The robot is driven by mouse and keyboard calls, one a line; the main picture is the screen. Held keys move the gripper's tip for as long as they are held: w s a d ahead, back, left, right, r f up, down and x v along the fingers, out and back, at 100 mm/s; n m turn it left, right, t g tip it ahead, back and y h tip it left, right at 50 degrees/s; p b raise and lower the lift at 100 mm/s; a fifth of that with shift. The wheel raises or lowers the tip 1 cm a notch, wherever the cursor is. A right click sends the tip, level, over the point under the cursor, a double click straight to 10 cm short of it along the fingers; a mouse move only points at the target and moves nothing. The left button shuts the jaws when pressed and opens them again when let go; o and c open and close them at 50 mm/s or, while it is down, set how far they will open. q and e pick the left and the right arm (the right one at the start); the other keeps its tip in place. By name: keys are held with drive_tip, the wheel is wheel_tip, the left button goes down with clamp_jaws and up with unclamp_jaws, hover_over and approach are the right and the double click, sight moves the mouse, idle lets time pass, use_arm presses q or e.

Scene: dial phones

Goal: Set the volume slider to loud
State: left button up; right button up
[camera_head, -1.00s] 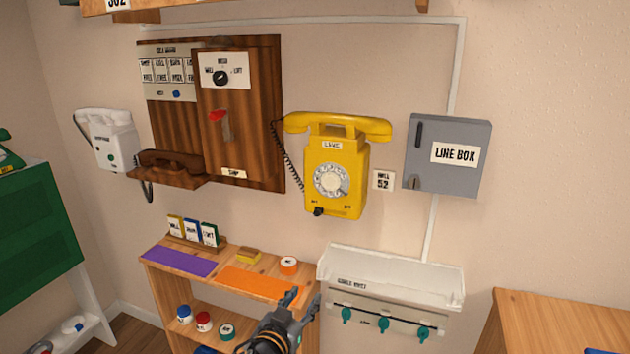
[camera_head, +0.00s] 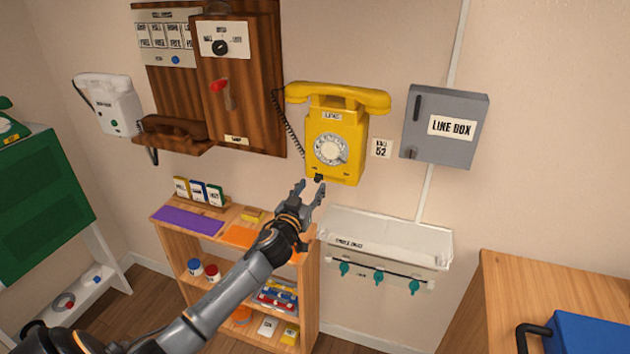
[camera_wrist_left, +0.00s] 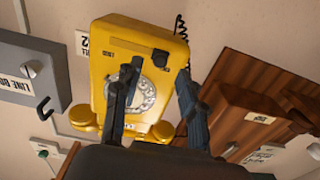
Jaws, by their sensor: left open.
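The yellow wall phone (camera_head: 335,135) hangs on the wall with its handset on top and a white dial. Its black slider knob (camera_head: 319,178) sits low on the front, toward the left end. The knob also shows in the left wrist view (camera_wrist_left: 160,58), where the phone appears upside down; the small labels beside it are hard to read. My left gripper (camera_head: 310,188) is open and empty, just below the phone, its fingertips close to the knob. In the wrist view the fingers (camera_wrist_left: 158,75) stand on either side of the knob; contact cannot be told. My right gripper is out of view.
A grey line box (camera_head: 445,125) is to the right. Below stand a wooden shelf (camera_head: 309,290) and a white hook unit (camera_head: 390,240). A blue case (camera_head: 590,335) lies at the lower right.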

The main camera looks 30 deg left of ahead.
sight(317, 181)
use_arm(q)
drive_tip(key=shift+x, duration=1.8)
drive_tip(key=shift+d, duration=0.1)
drive_tip(key=shift+c, duration=0.2)
clamp_jaws()
